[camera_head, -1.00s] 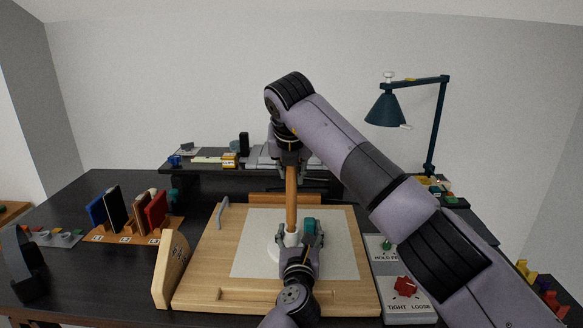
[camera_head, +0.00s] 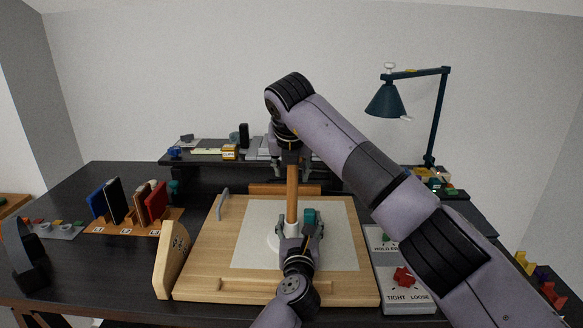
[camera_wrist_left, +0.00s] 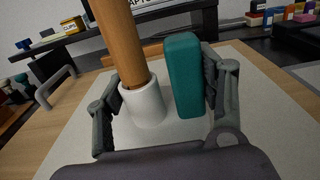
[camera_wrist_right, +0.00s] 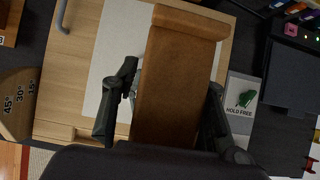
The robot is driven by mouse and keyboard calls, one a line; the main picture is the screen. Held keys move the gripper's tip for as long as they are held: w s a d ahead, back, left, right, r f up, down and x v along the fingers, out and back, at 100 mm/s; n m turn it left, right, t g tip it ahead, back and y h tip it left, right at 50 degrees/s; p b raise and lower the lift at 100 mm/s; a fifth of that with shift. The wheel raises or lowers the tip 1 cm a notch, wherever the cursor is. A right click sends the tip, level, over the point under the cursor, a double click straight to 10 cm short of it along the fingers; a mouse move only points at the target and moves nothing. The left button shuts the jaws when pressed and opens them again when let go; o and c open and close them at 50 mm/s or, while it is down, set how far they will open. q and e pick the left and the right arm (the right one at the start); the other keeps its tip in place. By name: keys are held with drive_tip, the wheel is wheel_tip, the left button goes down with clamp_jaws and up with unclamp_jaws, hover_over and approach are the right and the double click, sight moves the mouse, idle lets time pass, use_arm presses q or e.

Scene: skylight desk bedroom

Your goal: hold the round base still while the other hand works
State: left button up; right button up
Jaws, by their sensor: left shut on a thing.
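The round base (camera_head: 274,243) is white and stands on the pale sheet of the wooden board. A brown post (camera_head: 292,205) rises upright from its white collar (camera_wrist_left: 147,104). My left gripper (camera_head: 301,240) is low at the base; it also shows in the left wrist view (camera_wrist_left: 160,105). It is shut with one finger beside the collar and the other against a teal block (camera_wrist_left: 184,75) next to it. My right gripper (camera_head: 289,165) is high on the post. Its fingers straddle the post (camera_wrist_right: 172,95) in the right wrist view, with a gap on the left side.
A panel with a red knob (camera_head: 403,277) stands right of the board (camera_head: 205,265). An angle gauge (camera_head: 172,262) stands at its left front. Upright books (camera_head: 115,202) are further left. A teal lamp (camera_head: 386,99) stands at the back right. My right arm crosses above the board's right side.

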drive_tip(key=shift+o, duration=0.3)
drive_tip(key=v, duration=1.2)
use_arm(q)
drive_tip(key=o, duration=1.5)
drive_tip(key=shift+s, duration=0.1)
